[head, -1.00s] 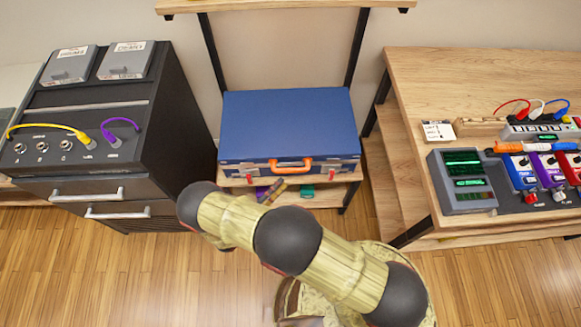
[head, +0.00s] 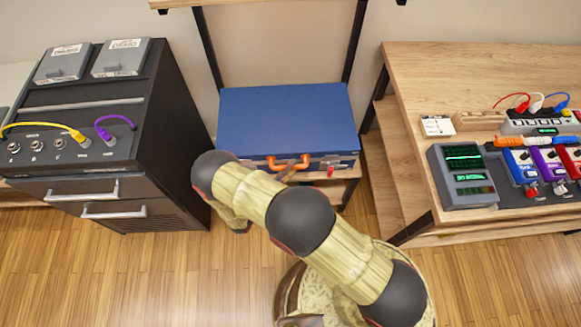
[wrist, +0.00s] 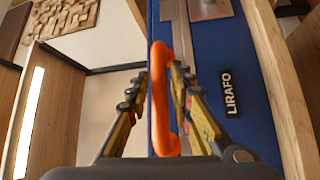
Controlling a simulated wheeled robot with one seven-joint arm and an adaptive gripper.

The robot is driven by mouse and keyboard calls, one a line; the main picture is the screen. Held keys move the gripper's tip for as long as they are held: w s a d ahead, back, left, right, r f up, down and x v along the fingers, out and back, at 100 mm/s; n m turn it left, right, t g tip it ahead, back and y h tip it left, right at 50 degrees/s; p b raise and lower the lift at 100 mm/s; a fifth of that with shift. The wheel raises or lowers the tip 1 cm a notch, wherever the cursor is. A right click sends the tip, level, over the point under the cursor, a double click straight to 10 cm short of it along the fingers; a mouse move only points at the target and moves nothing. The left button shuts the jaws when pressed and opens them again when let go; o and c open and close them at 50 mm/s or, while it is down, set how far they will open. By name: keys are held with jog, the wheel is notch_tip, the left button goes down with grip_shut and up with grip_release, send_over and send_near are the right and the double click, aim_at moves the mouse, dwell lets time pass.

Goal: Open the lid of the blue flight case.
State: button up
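The blue flight case (head: 288,118) lies flat on a low shelf in the head view, and its lid is down. Its orange handle (head: 288,162) is on the front face, with a red-tipped latch (head: 330,168) to the right. My arm covers the front left corner. In the wrist view the handle (wrist: 160,100) stands between the two fingers of my gripper (wrist: 159,72). The fingers are apart, with the right one close to the handle; contact is unclear. The case's blue side (wrist: 225,65) with a metal fitting (wrist: 210,8) shows to the right.
A dark cabinet (head: 165,130) with drawers and cables stands left. A wooden table (head: 440,80) with pedals and a meter (head: 462,175) stands right. The shelf's dark posts (head: 355,40) rise behind the case. Open wooden floor (head: 90,270) lies in front.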

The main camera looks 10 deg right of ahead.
jog(key=shift+c, duration=0.4)
grip_shut()
